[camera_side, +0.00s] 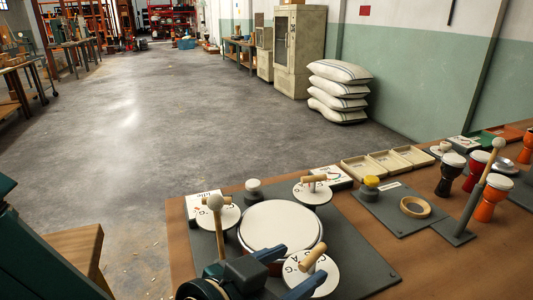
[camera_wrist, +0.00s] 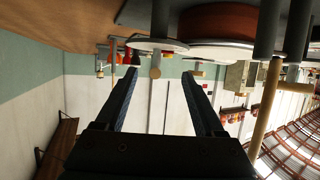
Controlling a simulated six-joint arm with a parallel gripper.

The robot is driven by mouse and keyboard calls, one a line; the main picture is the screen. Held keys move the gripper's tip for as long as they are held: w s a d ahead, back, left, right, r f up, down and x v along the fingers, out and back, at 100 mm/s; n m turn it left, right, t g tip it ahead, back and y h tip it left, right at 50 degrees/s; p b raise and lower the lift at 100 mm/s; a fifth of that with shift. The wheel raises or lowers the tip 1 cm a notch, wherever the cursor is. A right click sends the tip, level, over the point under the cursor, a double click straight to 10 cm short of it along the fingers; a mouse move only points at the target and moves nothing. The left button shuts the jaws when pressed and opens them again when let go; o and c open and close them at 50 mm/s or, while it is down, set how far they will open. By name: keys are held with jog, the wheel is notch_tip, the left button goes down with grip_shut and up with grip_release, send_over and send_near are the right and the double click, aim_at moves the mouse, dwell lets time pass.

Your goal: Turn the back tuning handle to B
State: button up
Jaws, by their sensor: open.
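The goblet drum (camera_side: 280,226) has a round white head, with lettered white dials around it. The back dial (camera_side: 322,196) carries a wooden tuning handle (camera_side: 314,179) at the far right of the drum; its exact setting is too small to read. A nearer dial (camera_side: 296,262) shows C, A and G beside its wooden handle (camera_side: 313,256). My gripper (camera_side: 303,264) is open and low at this nearer dial, well short of the back handle. In the wrist view my gripper (camera_wrist: 158,72) has a wooden handle (camera_wrist: 155,66) between its fingertips, apparently not touching.
Another stick (camera_side: 484,185) stands on the right. A grey plate with a wooden ring (camera_side: 415,207), shallow trays (camera_side: 390,161) and small goblet drums (camera_side: 493,198) occupy the right of the table.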

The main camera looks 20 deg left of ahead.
aim_at(326, 243)
jog(key=shift+s+a+r, duration=0.1)
jog(key=shift+s, duration=0.05)
jog(key=shift+c, duration=1.3)
jog(key=shift+r, duration=0.2)
jog(key=shift+c, duration=0.5)
jog(key=t, duration=0.1)
jog(key=w+r, duration=0.1)
jog(key=r+t, duration=0.1)
jog(key=shift+w+d+r+n+t, duration=0.1)
jog(key=shift+w+d+n+t, duration=0.15)
jog(key=shift+w+n+t, duration=0.1)
jog(key=shift+w+d+t+h, duration=0.2)
jog(key=shift+t+h, duration=0.1)
jog(key=shift+t, duration=0.05)
jog(key=f, duration=0.1)
jog(key=f+m, duration=0.1)
jog(key=f+t, duration=0.1)
jog(key=shift+d+f+h, duration=0.25)
jog(key=shift+f+h, duration=0.05)
jog(key=shift+f, duration=0.1)
jog(key=shift+x, duration=2.4)
